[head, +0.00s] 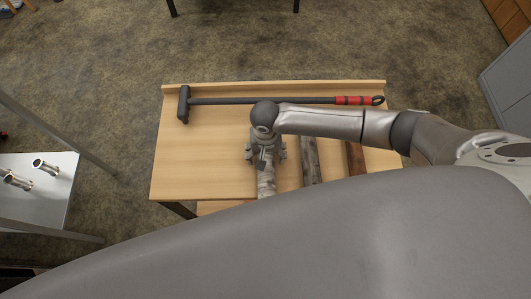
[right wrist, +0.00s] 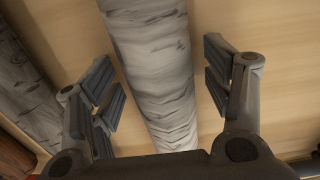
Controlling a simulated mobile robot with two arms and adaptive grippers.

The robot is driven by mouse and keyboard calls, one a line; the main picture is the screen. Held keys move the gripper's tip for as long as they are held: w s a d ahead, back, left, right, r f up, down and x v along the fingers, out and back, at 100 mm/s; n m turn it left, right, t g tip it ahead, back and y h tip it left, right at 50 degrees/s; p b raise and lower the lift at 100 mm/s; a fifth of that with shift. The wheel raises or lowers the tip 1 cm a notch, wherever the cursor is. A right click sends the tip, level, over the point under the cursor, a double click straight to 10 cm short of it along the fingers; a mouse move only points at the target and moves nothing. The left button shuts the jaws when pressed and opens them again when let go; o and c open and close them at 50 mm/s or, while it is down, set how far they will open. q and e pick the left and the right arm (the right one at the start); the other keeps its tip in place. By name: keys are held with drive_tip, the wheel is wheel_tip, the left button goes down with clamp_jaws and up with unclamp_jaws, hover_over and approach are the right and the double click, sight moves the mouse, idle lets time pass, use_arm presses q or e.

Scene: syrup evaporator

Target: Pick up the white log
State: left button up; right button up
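The white log (head: 266,182) lies lengthwise on the wooden table (head: 195,155), with grey-white bark. My right gripper (head: 265,158) is over its far part, pointing down. In the right wrist view the log (right wrist: 155,65) runs between the fingers of the right gripper (right wrist: 160,85). The fingers are spread on both sides of the log, with a gap visible on each side. The near end of the log is hidden by my own body in the head view. My left gripper does not show.
A grey-brown log (head: 311,160) and a reddish-brown log (head: 356,158) lie to the right. A sledgehammer (head: 225,101) with a red grip lies along the table's far edge. A metal table (head: 60,205) with small pipe fittings stands at left. The table's left part is clear.

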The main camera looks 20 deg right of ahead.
drive_tip(key=c, duration=1.2)
drive_tip(key=shift+c, duration=0.5)
drive_tip(key=shift+r, duration=0.15)
